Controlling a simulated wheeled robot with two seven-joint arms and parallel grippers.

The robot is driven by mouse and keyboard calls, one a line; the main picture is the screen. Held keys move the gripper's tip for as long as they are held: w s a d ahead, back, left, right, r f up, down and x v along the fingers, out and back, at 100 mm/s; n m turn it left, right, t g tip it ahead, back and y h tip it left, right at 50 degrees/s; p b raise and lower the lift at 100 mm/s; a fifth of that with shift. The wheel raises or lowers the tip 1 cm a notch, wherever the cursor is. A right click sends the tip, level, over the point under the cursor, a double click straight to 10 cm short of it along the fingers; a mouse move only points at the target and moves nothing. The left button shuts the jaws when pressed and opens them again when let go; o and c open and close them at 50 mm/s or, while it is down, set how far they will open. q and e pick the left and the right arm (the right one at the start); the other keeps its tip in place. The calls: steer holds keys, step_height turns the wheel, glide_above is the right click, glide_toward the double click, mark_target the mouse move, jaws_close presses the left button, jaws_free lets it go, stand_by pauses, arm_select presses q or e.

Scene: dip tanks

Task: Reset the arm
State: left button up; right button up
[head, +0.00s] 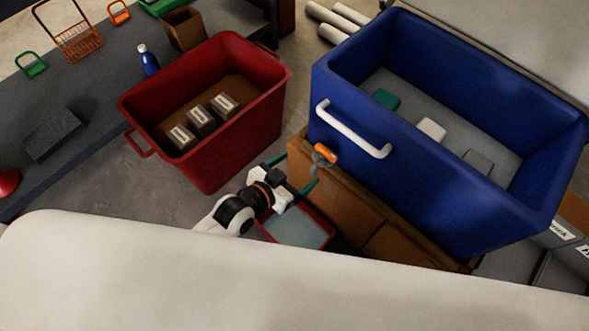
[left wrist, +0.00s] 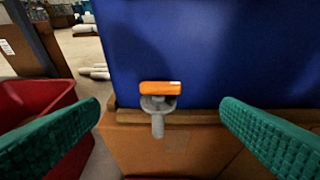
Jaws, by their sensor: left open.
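My left gripper (head: 292,174) has teal fingers and is open. It is beside the brown cabinet, in front of the blue tank (head: 400,175). In the left wrist view, the open left gripper (left wrist: 160,115) has its fingers spread wide with nothing between them. An orange-handled valve (head: 324,153) on a grey fitting sits at the base of the blue tank, just beyond the fingertips. The valve also shows in the left wrist view (left wrist: 159,89), apart from both fingers. My right gripper is not in view.
A red tank (head: 240,150) holding several grey blocks stands to the left. The blue tank has a white handle (head: 352,130) and holds a few blocks. A small red-rimmed tray (head: 300,228) is under my left gripper. A dark bench (head: 90,95) lies at left.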

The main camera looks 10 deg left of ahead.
arm_select(q)
steer(key=shift+f, duration=0.1)
steer(key=s+a+f+n+g+y, duration=0.15)
steer(key=s+a+f, duration=0.3)
steer(key=f, duration=0.45)
steer(key=s+a+f+n+g+y, duration=0.1)
steer(key=s+a+f+g+y, duration=0.25)
steer(key=s+f, duration=0.4)
steer(key=s+a+f+n+g+y, duration=0.1)
steer(key=s+a+f+g, duration=0.3)
steer(key=f, duration=0.7)
steer(key=s+a+f+g+y, duration=0.1)
steer(key=s+a+f, duration=0.2)
steer(key=s+f, duration=0.35)
steer(key=s+a+r+p, duration=0.2)
steer(key=s+r+p, duration=0.6)
steer(key=s+p, duration=0.3)
steer(key=shift+r+n+p, duration=0.35)
steer(key=shift+r+p, duration=0.05)
steer(key=shift+p, duration=0.65)
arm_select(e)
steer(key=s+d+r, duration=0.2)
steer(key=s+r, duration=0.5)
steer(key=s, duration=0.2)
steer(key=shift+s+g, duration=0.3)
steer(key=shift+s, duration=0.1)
arm_select(q)
steer(key=shift+c, duration=0.4)
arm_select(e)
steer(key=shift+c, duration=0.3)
